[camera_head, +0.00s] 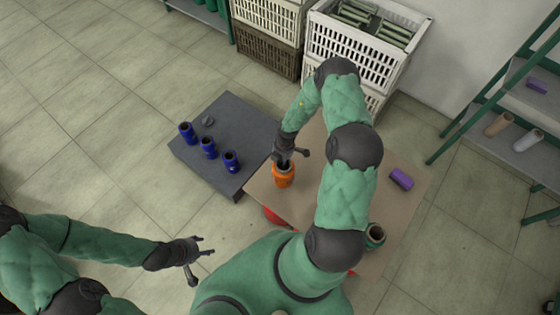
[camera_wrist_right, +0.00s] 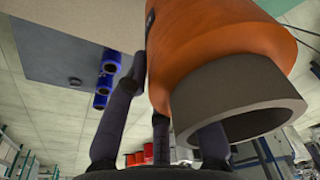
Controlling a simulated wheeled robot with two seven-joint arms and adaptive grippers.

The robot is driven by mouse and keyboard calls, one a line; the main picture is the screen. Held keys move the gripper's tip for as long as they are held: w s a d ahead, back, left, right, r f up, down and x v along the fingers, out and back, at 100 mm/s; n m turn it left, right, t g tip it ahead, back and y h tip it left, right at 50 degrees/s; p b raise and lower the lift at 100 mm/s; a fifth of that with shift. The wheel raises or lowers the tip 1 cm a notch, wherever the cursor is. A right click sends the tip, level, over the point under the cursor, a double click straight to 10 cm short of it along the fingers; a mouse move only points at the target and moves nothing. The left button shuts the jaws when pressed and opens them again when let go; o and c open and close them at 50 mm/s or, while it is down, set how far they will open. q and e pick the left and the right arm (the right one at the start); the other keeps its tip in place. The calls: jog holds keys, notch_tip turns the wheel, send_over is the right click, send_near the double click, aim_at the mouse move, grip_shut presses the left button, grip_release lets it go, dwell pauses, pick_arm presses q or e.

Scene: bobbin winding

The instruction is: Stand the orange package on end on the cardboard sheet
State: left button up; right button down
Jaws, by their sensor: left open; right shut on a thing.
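The orange package (camera_head: 284,178) is a wound spool with a grey core tube. In the head view it looks roughly upright, open end up, over the left part of the tan cardboard sheet (camera_head: 398,220). My right gripper (camera_head: 289,158) is shut on its upper end. In the right wrist view the package (camera_wrist_right: 220,45) fills the upper right, with fingers close around the core's rim. I cannot tell whether its lower end touches the cardboard (camera_wrist_right: 75,15). My left gripper (camera_head: 203,263) is open and empty over the floor at the lower left.
A purple package (camera_head: 401,179) lies on the cardboard's right side. A green package (camera_head: 375,237) stands near my right arm. Several blue packages (camera_head: 208,147) stand on a dark grey platform (camera_head: 240,120) at left. Crates (camera_head: 350,45) stand behind, a green rack (camera_head: 480,85) at right.

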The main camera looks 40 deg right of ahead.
jog(key=shift+f+b, duration=1)
jog(key=shift+f, duration=0.8)
jog(key=shift+f, duration=0.1)
jog(key=c, duration=1)
grip_release()
jog(key=r, duration=0.4)
jog(key=d+r, duration=0.1)
jog(key=r, duration=0.7)
jog(key=shift+s+d, duration=0.1)
jog(key=shift+d, duration=0.3)
